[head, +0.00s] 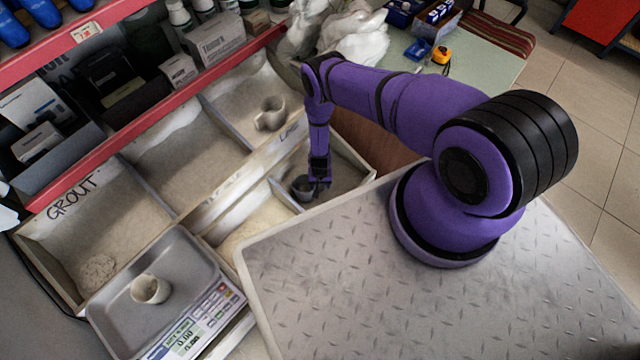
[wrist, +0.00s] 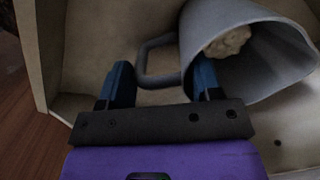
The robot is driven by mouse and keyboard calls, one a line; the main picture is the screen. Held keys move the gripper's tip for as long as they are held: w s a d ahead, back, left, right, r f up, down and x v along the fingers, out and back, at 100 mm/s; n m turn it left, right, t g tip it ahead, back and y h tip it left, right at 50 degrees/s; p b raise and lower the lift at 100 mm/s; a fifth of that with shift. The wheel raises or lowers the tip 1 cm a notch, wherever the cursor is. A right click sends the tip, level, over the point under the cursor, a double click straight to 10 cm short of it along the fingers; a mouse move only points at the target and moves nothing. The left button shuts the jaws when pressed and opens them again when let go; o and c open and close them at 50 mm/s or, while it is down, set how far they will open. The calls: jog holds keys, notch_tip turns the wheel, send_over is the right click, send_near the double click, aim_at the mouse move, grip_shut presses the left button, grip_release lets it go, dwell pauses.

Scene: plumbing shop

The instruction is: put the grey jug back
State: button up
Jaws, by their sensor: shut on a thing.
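The grey jug (head: 302,188) is in the front-row bin (head: 352,176) right of centre in the head view. In the wrist view the jug (wrist: 270,22) is large at the upper right, its open mouth facing right and down, with a pale lump (wrist: 228,42) inside. My gripper (head: 318,184) is down in that bin beside the jug. In the wrist view my gripper (wrist: 162,84) has the jug's handle between its fingers, and the right finger is at the jug's wall. Whether the jug touches the bin floor cannot be told.
A beige jug (head: 270,113) stands in a back-row bin. Another pale jug (head: 150,289) is on the scale's tray (head: 122,318). A bin marked GROUT (head: 110,220) is at the left. Bin dividers and a red-edged shelf (head: 150,118) surround the space. My flat deck lies in front.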

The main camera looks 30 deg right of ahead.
jog(key=o, duration=1.2)
jog(key=shift+f, duration=0.1)
jog(key=r, duration=1.2)
jog(key=shift+w+d+r, duration=0.1)
jog(key=shift+w+d, duration=0.1)
jog(key=shift+w, duration=0.2)
